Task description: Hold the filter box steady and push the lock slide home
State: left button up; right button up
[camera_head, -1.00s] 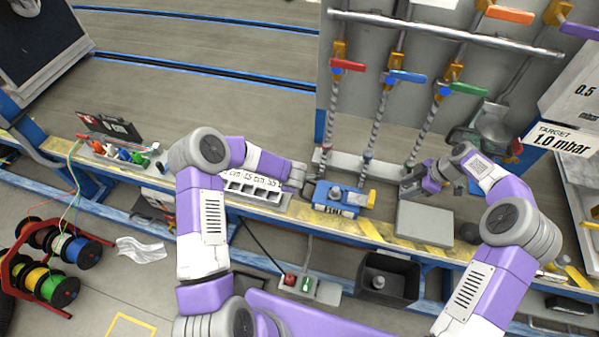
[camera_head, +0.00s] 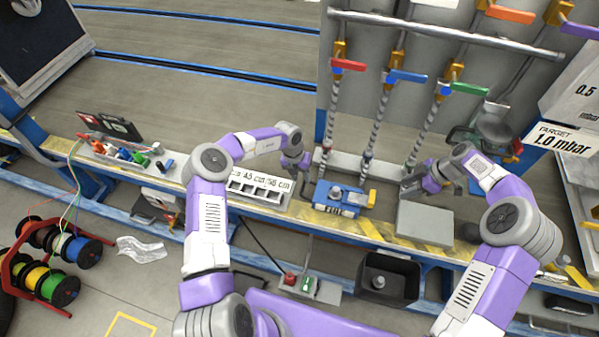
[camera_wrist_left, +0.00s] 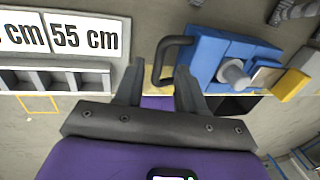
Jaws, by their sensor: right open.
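The blue filter box (camera_head: 338,196) sits on the bench with a grey round knob on top. It also shows in the left wrist view (camera_wrist_left: 215,52), with a dark grey handle (camera_wrist_left: 163,62) on its left side. The yellow lock slide (camera_head: 371,199) sticks out at the box's right end and shows in the left wrist view (camera_wrist_left: 290,85).
A grey block (camera_head: 425,222) stands on the bench below my right gripper. A labelled slotted tray (camera_head: 262,192) lies left of the box. Hoses with red, blue and green valve handles (camera_head: 408,76) hang behind. A black bin (camera_head: 388,279) stands below the bench edge.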

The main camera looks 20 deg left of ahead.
aim_at(304, 183)
pick_arm(q)
jog(key=f, duration=0.2)
jog(key=d+f, duration=0.1)
jog(key=f, duration=0.2)
jog(key=shift+f, duration=0.3)
jog(key=shift+c, duration=0.3)
grip_shut()
pick_arm(e)
jog(key=shift+a, duration=0.15)
jog(key=c, duration=0.3)
jog(key=a+f+n+h, duration=0.2)
jog(key=a+n+h, duration=0.1)
jog(key=a+f+n+h, duration=0.1)
jog(key=shift+s+a+n+h, duration=0.3)
jog(key=shift+n, duration=0.1)
grip_shut()
jog(key=shift+n+h, duration=0.6)
jog(key=shift+w+a+f, duration=0.1)
jog(key=shift+a+f, duration=0.05)
jog(key=shift+f, duration=1.3)
jog(key=shift+w+a+f, duration=0.1)
jog(key=shift+a+f, duration=0.05)
jog(key=shift+f, duration=1.35)
jog(key=shift+a+f, duration=0.15)
jog(key=shift+f, duration=1.3)
